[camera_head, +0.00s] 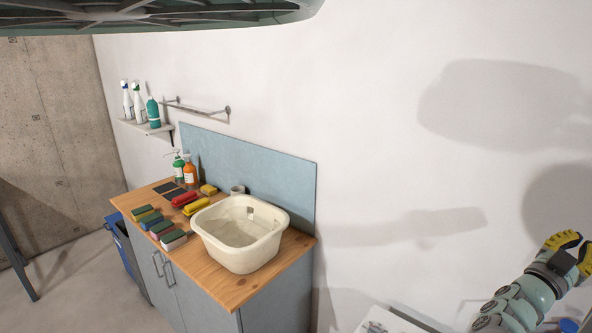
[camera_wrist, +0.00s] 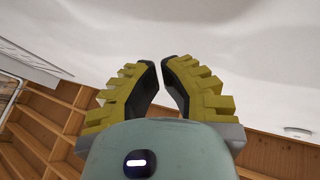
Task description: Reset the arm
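My gripper (camera_head: 575,250) is at the right edge of the head view, raised in front of the white wall, well away from the counter. It has yellow ribbed fingers with dark inner pads. In the wrist view the gripper (camera_wrist: 160,62) points up toward the ceiling. Its fingertips lean toward each other with a narrow gap between them, and nothing is between the fingers.
A wooden-topped cabinet (camera_head: 222,287) carries a cream basin (camera_head: 240,257), several sponges and brushes, and soap bottles. Spray bottles stand on a wall shelf (camera_head: 150,128). A white surface (camera_head: 385,322) lies low beside my arm. Wooden shelving (camera_wrist: 60,110) shows in the wrist view.

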